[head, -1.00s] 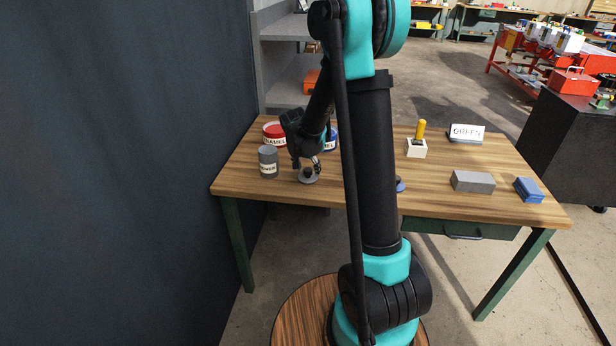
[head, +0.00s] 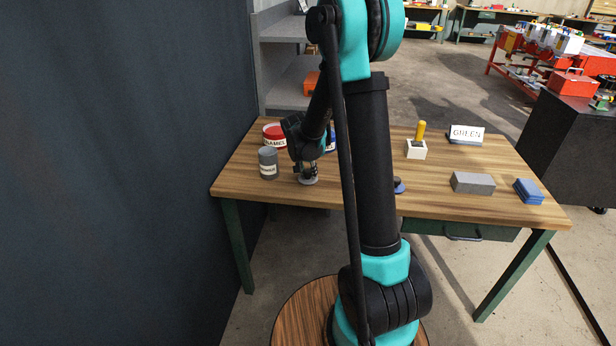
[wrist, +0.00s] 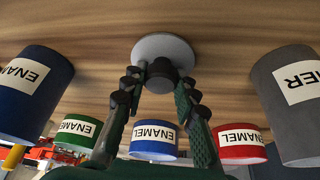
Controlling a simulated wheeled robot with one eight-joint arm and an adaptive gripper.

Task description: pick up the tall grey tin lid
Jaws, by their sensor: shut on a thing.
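The grey lid (head: 308,181) is a flat light-grey disc with a dark knob, at or very near the wooden table top (head: 440,196). My gripper (head: 307,170) points down over it, and its two fingers are shut on the knob. In the wrist view the lid's disc (wrist: 150,45) shows beyond the fingertips (wrist: 160,79), with the knob between them. The tall grey tin (head: 268,164) stands upright to the left of the lid; it also shows at the right edge of the wrist view (wrist: 297,125).
A red ENAMEL tin (head: 273,132) stands behind the grey tin. Blue (wrist: 28,112) and green (wrist: 80,132) tins show in the wrist view. A blue lid (head: 399,187) lies right of my arm. A white block (head: 416,150), grey box (head: 473,183) and blue stack (head: 529,191) stand farther right.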

